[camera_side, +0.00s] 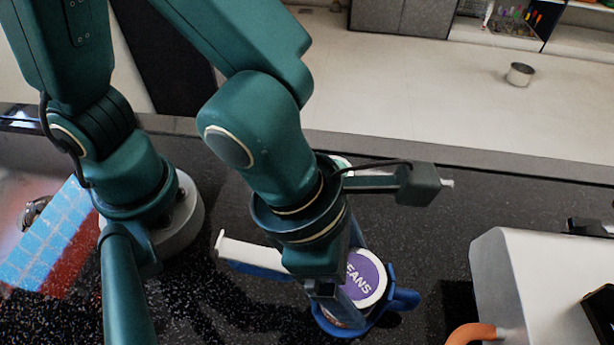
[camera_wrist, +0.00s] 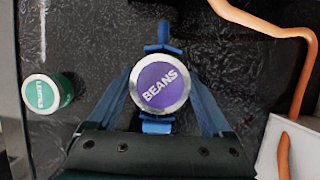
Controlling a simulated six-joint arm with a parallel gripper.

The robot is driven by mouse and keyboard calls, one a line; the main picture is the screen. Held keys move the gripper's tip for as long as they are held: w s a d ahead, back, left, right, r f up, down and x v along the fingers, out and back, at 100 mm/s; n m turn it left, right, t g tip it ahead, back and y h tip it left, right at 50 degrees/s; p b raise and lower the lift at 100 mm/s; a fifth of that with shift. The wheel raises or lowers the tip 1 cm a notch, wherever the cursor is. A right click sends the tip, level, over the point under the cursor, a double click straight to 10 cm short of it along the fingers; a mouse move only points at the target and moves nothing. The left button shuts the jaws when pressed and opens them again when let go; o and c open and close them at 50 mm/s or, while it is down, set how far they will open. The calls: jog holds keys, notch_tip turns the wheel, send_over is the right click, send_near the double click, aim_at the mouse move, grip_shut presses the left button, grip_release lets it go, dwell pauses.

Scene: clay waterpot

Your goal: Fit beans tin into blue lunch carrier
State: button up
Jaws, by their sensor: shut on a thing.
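The beans tin (camera_side: 366,275), with a purple lid lettered BEANS and a pale rim, stands roughly upright at the blue lunch carrier (camera_side: 405,299). My gripper (camera_side: 338,285) is shut on the tin from above, partly hiding it in the side view. In the wrist view the tin's lid (camera_wrist: 159,88) lies between the two fingers of my gripper (camera_wrist: 160,95). Blue carrier parts (camera_wrist: 162,38) show above and below the tin there. The carrier's ring surrounds the tin's lower part in the side view. How deep the tin sits is hidden.
A green-lidded tin (camera_wrist: 47,93) stands left in the wrist view. A white box-shaped appliance (camera_side: 540,285) with an orange handle (camera_side: 470,334) is at right. A white-and-blue bar (camera_side: 250,252) lies left of my gripper. Dark counter is clear between carrier and appliance.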

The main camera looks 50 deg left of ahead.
dwell(0.3)
jog(key=o, duration=1.4)
jog(key=shift+f, duration=0.1)
notch_tip(320, 180, up, 11)
dwell(0.8)
